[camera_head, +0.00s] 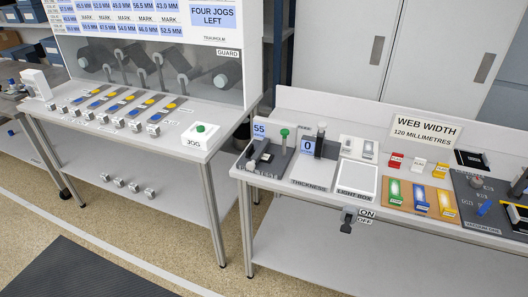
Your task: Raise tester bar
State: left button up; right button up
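No part labelled as a tester bar can be read, so I cannot tell which part it is. On the right bench, a thickness gauge stand (320,141) with a dark upright post stands behind the THICKNESS plate (312,172). A green-knobbed post (284,136) stands to its left, by a dark block device (262,156). At the right edge, a dark part (519,182) stands above the dark vacuum plate (470,213); it is cut off by the frame. Neither of my grippers is in view.
A white light box (356,181), a wooden board (407,206) with coloured pieces and a WEB WIDTH sign (427,128) are on the right bench. An ON/OFF switch (347,219) is on its front. The left bench holds a guarded roller machine (150,70) and a JOG button (201,127). Floor between benches is clear.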

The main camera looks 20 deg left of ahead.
aim_at(257, 154)
jog(key=u, duration=0.4)
jog(key=k+j+u, duration=0.1)
jog(key=u, duration=0.3)
jog(key=j+u, duration=0.2)
jog(key=u, duration=0.15)
jog(key=k+j+u, duration=0.1)
jog(key=u, duration=0.3)
